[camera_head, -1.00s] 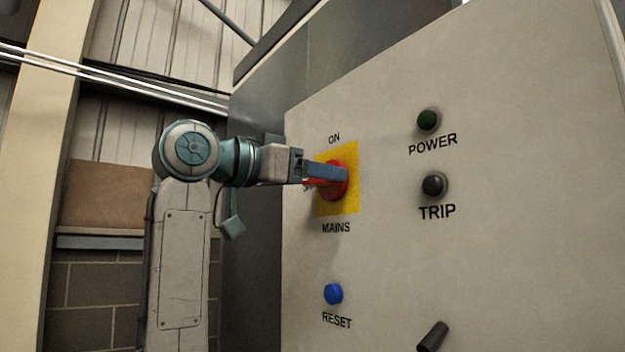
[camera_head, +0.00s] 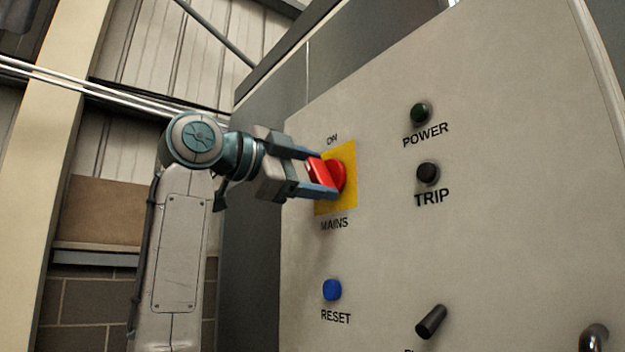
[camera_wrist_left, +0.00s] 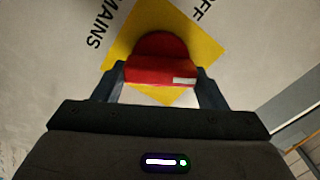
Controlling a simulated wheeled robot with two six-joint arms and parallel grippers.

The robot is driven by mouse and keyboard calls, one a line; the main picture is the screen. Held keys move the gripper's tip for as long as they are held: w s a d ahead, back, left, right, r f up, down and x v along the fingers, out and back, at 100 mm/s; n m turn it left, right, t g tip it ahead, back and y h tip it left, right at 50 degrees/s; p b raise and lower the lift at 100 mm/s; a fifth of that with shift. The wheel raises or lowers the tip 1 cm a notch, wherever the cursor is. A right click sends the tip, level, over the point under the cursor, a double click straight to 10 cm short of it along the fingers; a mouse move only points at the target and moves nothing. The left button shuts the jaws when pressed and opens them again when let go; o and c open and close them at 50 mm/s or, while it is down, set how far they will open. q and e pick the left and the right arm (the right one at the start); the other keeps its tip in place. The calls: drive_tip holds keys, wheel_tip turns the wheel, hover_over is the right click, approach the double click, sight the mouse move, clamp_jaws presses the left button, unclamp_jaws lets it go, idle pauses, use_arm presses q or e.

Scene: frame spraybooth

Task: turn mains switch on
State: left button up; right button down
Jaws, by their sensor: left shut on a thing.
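The mains switch (camera_head: 338,175) is a red rotary handle on a yellow square plate (camera_head: 349,202) on the panel, with "ON" above and "MAINS" below. My left gripper (camera_head: 327,174) comes in from the left and is shut on the red handle, one finger above it and one below. In the left wrist view the red handle (camera_wrist_left: 160,72) sits between the two dark fingers, with a white mark at its right end. "MAINS" and "OFF" lettering shows at the top there. The handle looks tilted in the head view. My right gripper is not in view.
The grey panel also carries a dark green POWER lamp (camera_head: 421,112), a dark TRIP lamp (camera_head: 428,173), a blue RESET button (camera_head: 332,290) and a black knob (camera_head: 431,322). A metal handle (camera_head: 594,338) shows at the lower right.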

use_arm(q)
drive_tip(key=m+b, duration=0.1)
drive_tip(key=m, duration=0.3)
drive_tip(key=shift+f+m, duration=0.15)
drive_tip(key=shift+m, duration=0.85)
drive_tip(key=o, duration=1)
drive_tip(key=b+v, duration=0.5)
drive_tip(key=v, duration=0.6)
drive_tip(key=shift+d, duration=0.1)
